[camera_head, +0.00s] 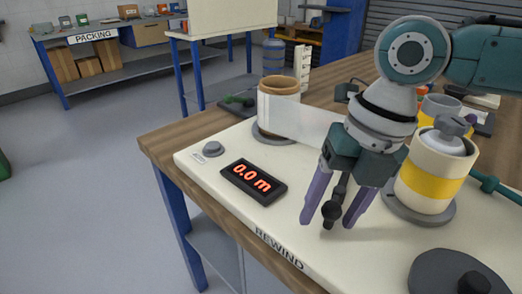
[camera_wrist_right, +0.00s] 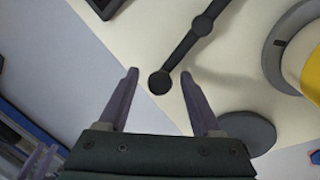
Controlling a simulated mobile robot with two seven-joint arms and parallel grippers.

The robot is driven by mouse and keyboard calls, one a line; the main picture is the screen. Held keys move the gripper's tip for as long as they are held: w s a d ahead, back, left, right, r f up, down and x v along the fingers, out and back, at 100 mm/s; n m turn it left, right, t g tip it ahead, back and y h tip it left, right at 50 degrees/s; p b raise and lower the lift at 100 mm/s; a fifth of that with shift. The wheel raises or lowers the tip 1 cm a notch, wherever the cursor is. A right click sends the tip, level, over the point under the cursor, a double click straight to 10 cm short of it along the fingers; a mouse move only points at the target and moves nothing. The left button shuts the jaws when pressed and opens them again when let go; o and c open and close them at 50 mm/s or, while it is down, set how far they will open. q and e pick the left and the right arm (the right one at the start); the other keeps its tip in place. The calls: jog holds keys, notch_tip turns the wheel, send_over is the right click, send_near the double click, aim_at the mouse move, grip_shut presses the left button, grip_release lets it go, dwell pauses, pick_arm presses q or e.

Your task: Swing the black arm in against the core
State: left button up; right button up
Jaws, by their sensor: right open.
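The black arm (camera_head: 337,195) is a slim bar with round knobs, lying over the cream bench top; its upper part is hidden behind my right gripper in the head view. My right gripper (camera_head: 329,222) is open, its purple fingers on either side of the bar's end. In the right wrist view the black arm (camera_wrist_right: 185,52) runs down to an end knob (camera_wrist_right: 160,82) between the open fingertips, apart from both. A cream core with a yellow band (camera_head: 430,178) stands upright to the right, apart from the knob. Purple finger-like shapes (camera_wrist_right: 40,160), possibly my left gripper, show at lower left.
A brown-rimmed roll (camera_head: 278,108) stands at the back left, with a pale film strip (camera_head: 305,122) running right from it. A counter reading 0.0 m (camera_head: 253,182) lies left of my gripper. A dark disc (camera_head: 460,275) sits at front right. Clear top lies before the counter.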

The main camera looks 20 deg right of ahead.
jog(key=shift+f, duration=0.2)
jog(key=shift+c, duration=0.4)
grip_shut()
dwell(0.9)
